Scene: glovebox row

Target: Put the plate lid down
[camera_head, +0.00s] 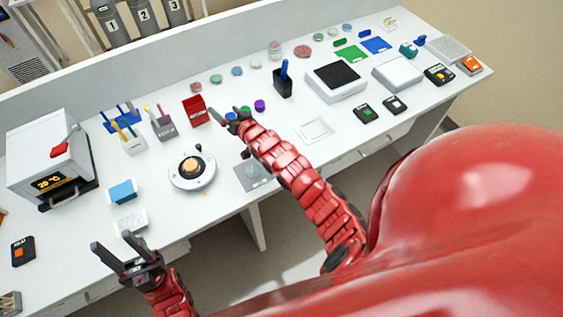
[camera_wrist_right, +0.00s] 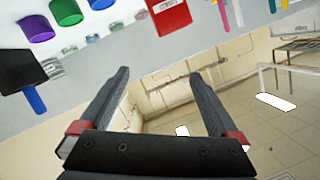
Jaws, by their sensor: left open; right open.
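A clear round dish or lid (camera_head: 252,171) lies on a grey square pad (camera_head: 262,181) near the front edge of the bench, partly hidden by my right arm. I cannot tell whether it is the plate, its lid or both. My right gripper (camera_head: 225,117) is above the bench beside the red box (camera_head: 196,110) and the small coloured caps. In the right wrist view its two fingers (camera_wrist_right: 160,100) are spread with nothing between them. My left gripper (camera_head: 112,252) is open and empty at the front edge, near a white block (camera_head: 130,221).
A round device with an orange centre (camera_head: 192,167) stands left of the pad. A white square frame (camera_head: 314,129) lies right of my right arm. A black pen cup (camera_head: 283,84) and pen racks (camera_head: 131,143) stand further back. A white heater box (camera_head: 52,160) is at left.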

